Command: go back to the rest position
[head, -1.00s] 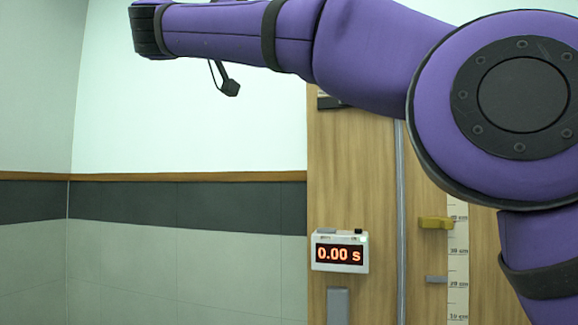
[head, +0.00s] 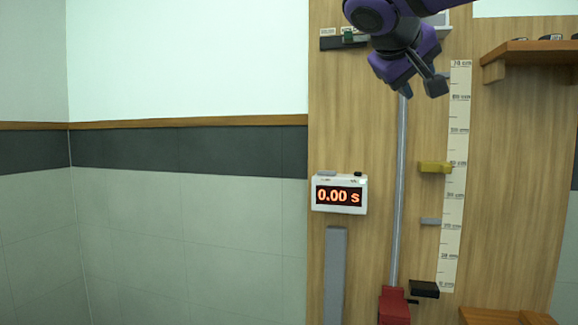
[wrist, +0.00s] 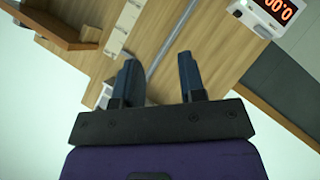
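My gripper (wrist: 160,77) shows in the wrist view with its two dark fingers apart and nothing between them. Beyond the fingers lie the wooden panel and the pale wall, seen tilted. In the head view the purple end of my arm is at the top, in front of the upper part of the wooden panel (head: 525,140). No object is seen held.
The panel carries a timer (head: 339,194) reading 0.00 s, a vertical metal rail (head: 400,190), a ruler strip (head: 458,130), a yellow marker (head: 435,167) and a red block (head: 394,306). A wooden shelf (head: 530,50) juts out at upper right. The tiled wall at left is clear.

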